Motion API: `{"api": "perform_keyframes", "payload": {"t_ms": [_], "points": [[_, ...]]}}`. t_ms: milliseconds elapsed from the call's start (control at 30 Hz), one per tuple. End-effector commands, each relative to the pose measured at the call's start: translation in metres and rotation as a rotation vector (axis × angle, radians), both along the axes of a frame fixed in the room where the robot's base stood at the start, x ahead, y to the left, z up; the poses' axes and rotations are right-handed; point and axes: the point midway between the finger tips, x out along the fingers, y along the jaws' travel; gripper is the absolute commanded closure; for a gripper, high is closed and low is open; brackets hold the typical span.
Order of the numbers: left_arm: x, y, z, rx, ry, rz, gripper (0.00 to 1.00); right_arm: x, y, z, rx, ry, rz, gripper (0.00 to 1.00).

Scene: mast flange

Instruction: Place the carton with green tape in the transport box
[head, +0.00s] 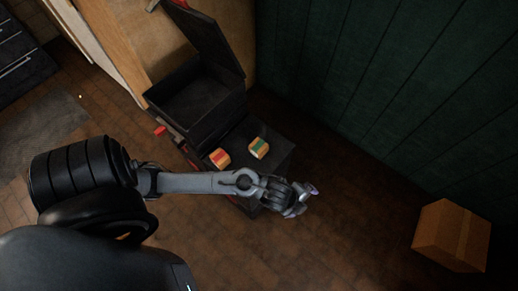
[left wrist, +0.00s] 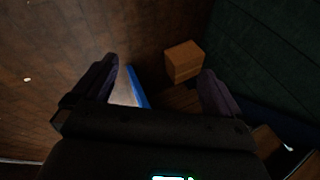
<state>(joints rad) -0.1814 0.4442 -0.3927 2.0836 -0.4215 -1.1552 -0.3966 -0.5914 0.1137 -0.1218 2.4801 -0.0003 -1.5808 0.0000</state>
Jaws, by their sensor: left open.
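The small carton with green tape (head: 259,148) sits on a flat black surface (head: 277,157) in the head view. A similar carton with red tape (head: 220,158) sits to its left. The transport box appears to be the black box (head: 190,108) with its lid (head: 212,38) raised, just behind the cartons. My left gripper (head: 304,200) is right of and nearer than the green-taped carton, apart from it. In the left wrist view its two fingers (left wrist: 158,90) are spread, with no carton between them. My right gripper is not in view.
A large cardboard box (head: 452,236) stands on the floor at right; it also shows in the left wrist view (left wrist: 184,61). A dark green panelled wall (head: 400,80) runs along the right. A white and blue item (left wrist: 130,88) shows beyond the fingers. Open wooden floor lies at front.

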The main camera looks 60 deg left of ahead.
Motion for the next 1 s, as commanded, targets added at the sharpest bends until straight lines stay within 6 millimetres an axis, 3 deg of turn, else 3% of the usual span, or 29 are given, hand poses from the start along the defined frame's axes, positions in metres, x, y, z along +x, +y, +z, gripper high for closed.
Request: {"api": "perform_keyframes", "payload": {"t_ms": [67, 167, 267, 300, 500, 600, 767, 1000], "points": [[0.018, 0.008, -0.023, 0.111, -0.028, -0.217, 0.00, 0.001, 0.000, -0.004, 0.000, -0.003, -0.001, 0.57], [0.033, 0.037, -0.058, 0.265, -0.024, -0.537, 0.00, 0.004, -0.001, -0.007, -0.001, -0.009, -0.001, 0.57], [0.042, 0.093, -0.087, 0.396, 0.031, -0.829, 0.00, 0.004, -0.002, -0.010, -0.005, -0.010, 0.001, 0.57], [0.044, 0.119, -0.095, 0.432, 0.064, -0.922, 0.00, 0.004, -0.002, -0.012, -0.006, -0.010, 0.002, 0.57], [0.036, 0.247, -0.098, 0.505, 0.238, -1.211, 0.00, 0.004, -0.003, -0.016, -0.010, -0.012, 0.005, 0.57], [0.028, 0.289, -0.090, 0.498, 0.296, -1.274, 0.00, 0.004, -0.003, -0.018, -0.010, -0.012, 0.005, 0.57], [0.018, 0.321, -0.087, 0.480, 0.342, -1.316, 0.00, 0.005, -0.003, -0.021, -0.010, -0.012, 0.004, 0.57], [0.016, 0.324, -0.118, 0.474, 0.348, -1.321, 0.00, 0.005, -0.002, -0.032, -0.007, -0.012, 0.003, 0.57]]}}
